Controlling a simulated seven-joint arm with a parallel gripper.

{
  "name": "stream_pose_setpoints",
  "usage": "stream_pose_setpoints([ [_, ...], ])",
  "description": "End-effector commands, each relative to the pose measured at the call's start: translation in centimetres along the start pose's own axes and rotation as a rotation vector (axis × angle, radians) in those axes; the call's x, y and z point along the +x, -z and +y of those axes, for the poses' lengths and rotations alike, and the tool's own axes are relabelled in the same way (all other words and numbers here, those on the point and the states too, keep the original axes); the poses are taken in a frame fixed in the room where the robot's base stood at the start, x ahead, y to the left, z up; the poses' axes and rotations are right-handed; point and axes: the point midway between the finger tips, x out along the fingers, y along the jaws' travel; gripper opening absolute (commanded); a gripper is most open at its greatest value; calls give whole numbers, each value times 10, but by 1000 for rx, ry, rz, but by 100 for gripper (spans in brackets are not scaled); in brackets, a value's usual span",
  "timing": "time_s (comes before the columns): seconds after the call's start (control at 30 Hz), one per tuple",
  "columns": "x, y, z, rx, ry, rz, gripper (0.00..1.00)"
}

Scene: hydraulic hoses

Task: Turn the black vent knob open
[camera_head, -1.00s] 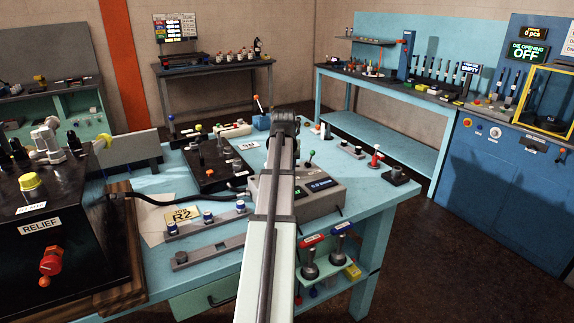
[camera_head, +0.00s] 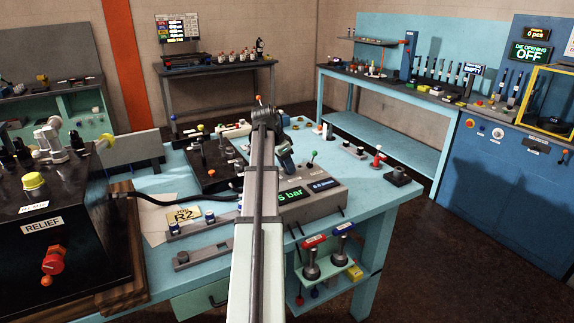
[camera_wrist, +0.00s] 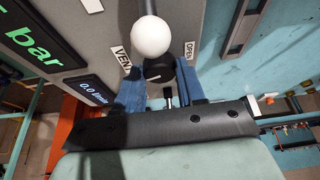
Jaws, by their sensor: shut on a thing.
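The black vent knob (camera_wrist: 158,70) shows in the wrist view on a grey gauge box (camera_wrist: 78,22), between the VENT label (camera_wrist: 121,57) and the OPEN label (camera_wrist: 190,49). My gripper (camera_wrist: 160,88) has its blue fingers on either side of the knob, closed on it. A white ball (camera_wrist: 151,36) on a dark lever stands right above the knob in the picture and covers part of it. In the head view the gauge box (camera_head: 327,201) sits on the blue bench. There my gripper (camera_head: 287,160) reaches down at its back edge, and the knob is hidden.
A black hose (camera_head: 190,198) and blue-capped fittings lie to the left. The black RELIEF unit (camera_head: 50,250) stands at the far left.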

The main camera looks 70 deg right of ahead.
Motion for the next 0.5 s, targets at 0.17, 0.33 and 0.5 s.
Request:
stream_pose_setpoints([
  [0.17, 0, 1, -3, 119, -50, -1, 9],
  [0.33, 0, 1, -3, 204, -84, -1, 9],
  [0.5, 0, 1, -3, 258, -105, -1, 9],
])
